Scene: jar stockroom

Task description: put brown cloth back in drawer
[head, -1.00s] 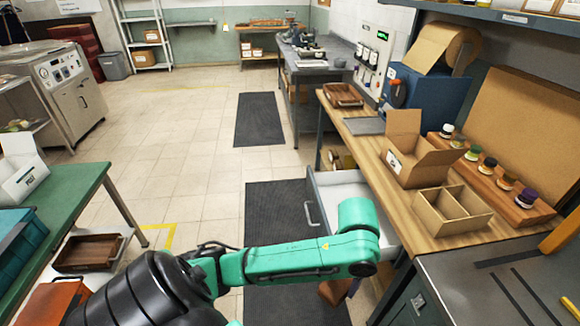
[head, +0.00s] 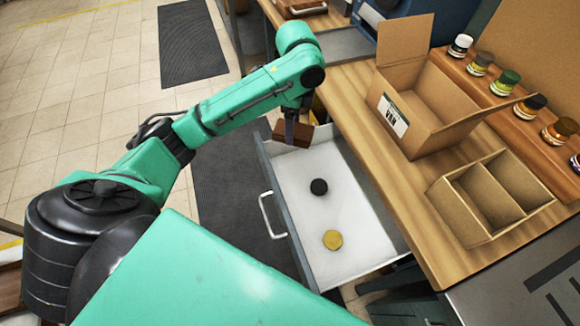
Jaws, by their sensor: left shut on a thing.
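The drawer (head: 340,275) is pulled out from the wooden bench, with a white inside and a bar handle on its front. My left gripper (head: 291,126) hangs at the drawer's far end, by the back left corner. It is shut on the brown cloth (head: 302,134), which looks like a small folded bundle. I cannot tell whether the cloth touches the drawer's edge. My right gripper is not in view.
A black round lid (head: 319,187) and a yellow one (head: 333,240) lie in the drawer, with bare floor around them. On the bench (head: 395,190) stand an open cardboard box (head: 440,110), a divided carton (head: 465,212) and a rack of several jars (head: 460,46).

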